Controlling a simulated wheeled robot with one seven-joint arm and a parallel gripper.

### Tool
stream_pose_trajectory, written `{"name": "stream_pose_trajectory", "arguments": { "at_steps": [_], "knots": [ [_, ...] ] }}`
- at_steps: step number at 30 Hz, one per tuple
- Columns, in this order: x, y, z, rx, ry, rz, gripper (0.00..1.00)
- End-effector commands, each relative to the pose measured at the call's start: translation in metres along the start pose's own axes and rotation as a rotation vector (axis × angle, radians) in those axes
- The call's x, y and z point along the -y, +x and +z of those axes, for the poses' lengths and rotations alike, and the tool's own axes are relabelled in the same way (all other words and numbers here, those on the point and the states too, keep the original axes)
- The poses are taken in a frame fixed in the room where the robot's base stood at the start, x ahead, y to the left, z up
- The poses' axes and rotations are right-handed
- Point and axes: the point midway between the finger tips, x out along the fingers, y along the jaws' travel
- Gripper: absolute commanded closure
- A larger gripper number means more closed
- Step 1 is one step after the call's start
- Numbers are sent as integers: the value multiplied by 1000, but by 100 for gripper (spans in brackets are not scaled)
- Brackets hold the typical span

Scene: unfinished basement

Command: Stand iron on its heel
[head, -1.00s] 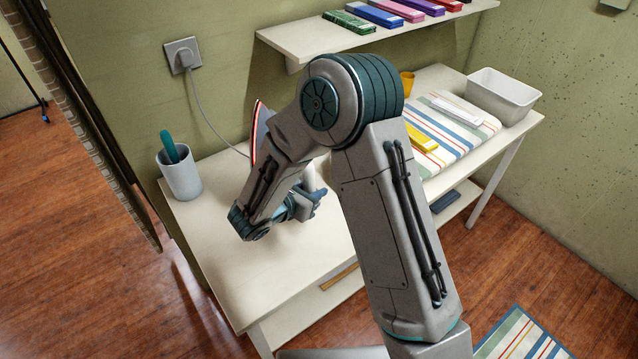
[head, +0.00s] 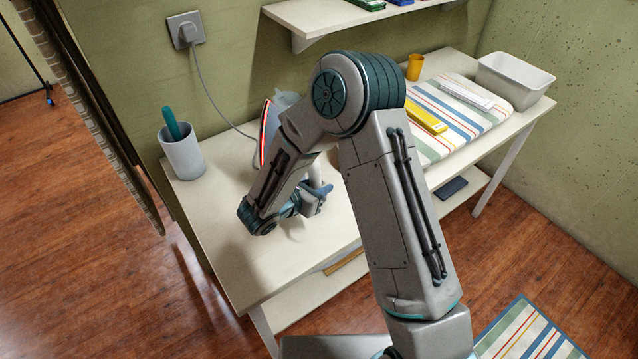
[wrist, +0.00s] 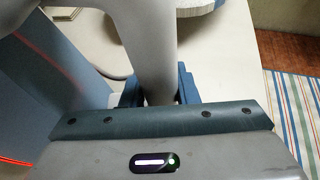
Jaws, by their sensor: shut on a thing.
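The iron (head: 283,98) is partly hidden behind my forearm in the head view. It has a grey-blue body and a red-edged flat face that stands steeply, close to vertical. Its pale handle (wrist: 155,50) runs between my fingers in the wrist view, with the blue-grey side and a red line at the left. My gripper (head: 318,195) is shut on the handle, above the white table (head: 235,235); it also shows in the wrist view (wrist: 158,90). The heel is hidden, so I cannot tell whether it touches the table.
A grey cord runs from the wall socket (head: 186,30) to the iron. A pale cup (head: 183,157) with a teal item stands at left. A striped pad (head: 455,125) with a yellow box (head: 426,116), a yellow cup (head: 415,67) and a white bin (head: 514,80) are at right. The front-left tabletop is clear.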

Motion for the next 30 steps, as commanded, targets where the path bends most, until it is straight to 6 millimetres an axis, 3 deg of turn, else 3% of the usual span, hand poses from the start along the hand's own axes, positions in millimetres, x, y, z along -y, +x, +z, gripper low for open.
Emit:
{"name": "stream_pose_trajectory", "arguments": {
  "at_steps": [30],
  "knots": [
    [-1,1,-2,5,6,2,100]
  ]
}}
